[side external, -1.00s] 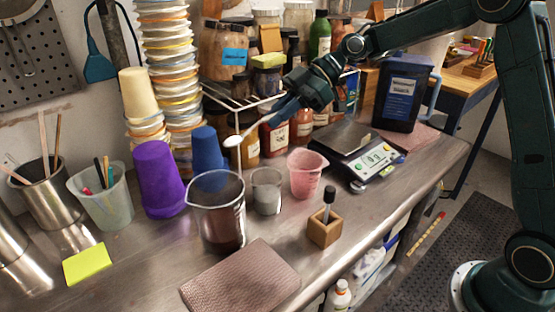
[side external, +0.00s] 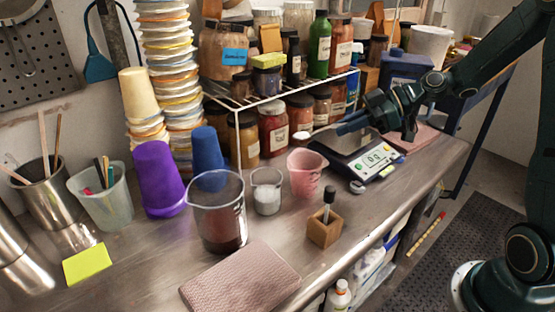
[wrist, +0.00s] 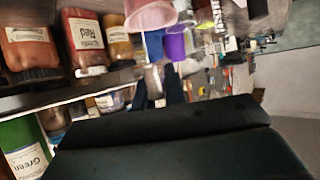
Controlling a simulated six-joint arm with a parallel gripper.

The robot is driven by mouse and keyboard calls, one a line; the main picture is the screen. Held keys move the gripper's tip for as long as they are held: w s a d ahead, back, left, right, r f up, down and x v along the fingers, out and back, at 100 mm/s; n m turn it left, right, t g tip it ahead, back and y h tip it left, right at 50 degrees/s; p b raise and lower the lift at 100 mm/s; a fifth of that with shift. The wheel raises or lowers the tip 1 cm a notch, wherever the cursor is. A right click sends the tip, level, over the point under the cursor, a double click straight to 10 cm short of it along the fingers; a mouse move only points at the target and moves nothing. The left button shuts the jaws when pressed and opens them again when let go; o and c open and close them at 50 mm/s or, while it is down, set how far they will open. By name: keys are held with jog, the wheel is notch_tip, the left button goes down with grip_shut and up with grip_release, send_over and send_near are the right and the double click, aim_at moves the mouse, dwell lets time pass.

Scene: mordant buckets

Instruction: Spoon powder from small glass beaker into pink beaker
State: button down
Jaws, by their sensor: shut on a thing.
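In the side view the pink beaker (side external: 307,174) stands upright on the bench. The small glass beaker (side external: 267,192) stands just left of it with white powder in its lower part. My gripper (side external: 345,127) is shut on a spoon (side external: 302,135), above and behind the pink beaker near the scale. The pale spoon bowl points left, apart from the beaker; whether it carries powder is too small to tell. In the wrist view the pink beaker (wrist: 151,14) is at the top, beyond my dark fingers (wrist: 173,85); the spoon is hard to make out there.
A large glass beaker with dark liquid (side external: 218,225) stands left of the small one. A wooden block with a dropper (side external: 325,232) is in front. The scale (side external: 365,160) is right of the pink beaker. A wire shelf of jars (side external: 290,98) stands behind.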

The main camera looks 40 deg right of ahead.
jog(key=shift+s+d+f+m, duration=0.2)
jog(key=shift+s+d+m, duration=0.1)
jog(key=shift+s+d, duration=0.2)
jog(key=shift+w+a+h, duration=0.1)
jog(key=shift+h, duration=0.2)
jog(key=g+h, duration=0.1)
jog(key=w+a+g+h, duration=0.1)
jog(key=r+g+h, duration=0.1)
jog(key=shift+w+a, duration=0.25)
jog(key=shift+a, duration=0.1)
jog(key=shift+w+a+r+g+h, duration=0.45)
jog(key=shift+w+a+g+h, duration=0.25)
jog(key=shift+h, duration=0.25)
jog(key=shift+w+a+r+g+h, duration=0.4)
jog(key=shift+w+a+g+h, duration=0.2)
jog(key=shift+g+h, duration=0.3)
jog(key=shift+w+a+r+g+h, duration=0.4)
jog(key=shift+a+g+h, duration=0.1)
jog(key=shift+h, duration=0.1)
jog(key=shift+w+a+r+g+h, duration=0.25)
jog(key=shift+w+a+g+h, duration=0.15)
jog(key=shift+g+h, duration=0.15)
jog(key=shift+w, duration=0.1)
jog(key=shift+w+a+r+g+h, duration=0.1)
jog(key=shift+a+r+g+h, duration=0.15)
jog(key=shift+g+h, duration=0.15)
jog(key=shift+w+d+f+t, duration=0.1)
jog(key=shift+w+d+t, duration=0.05)
jog(key=shift+d+t, duration=0.1)
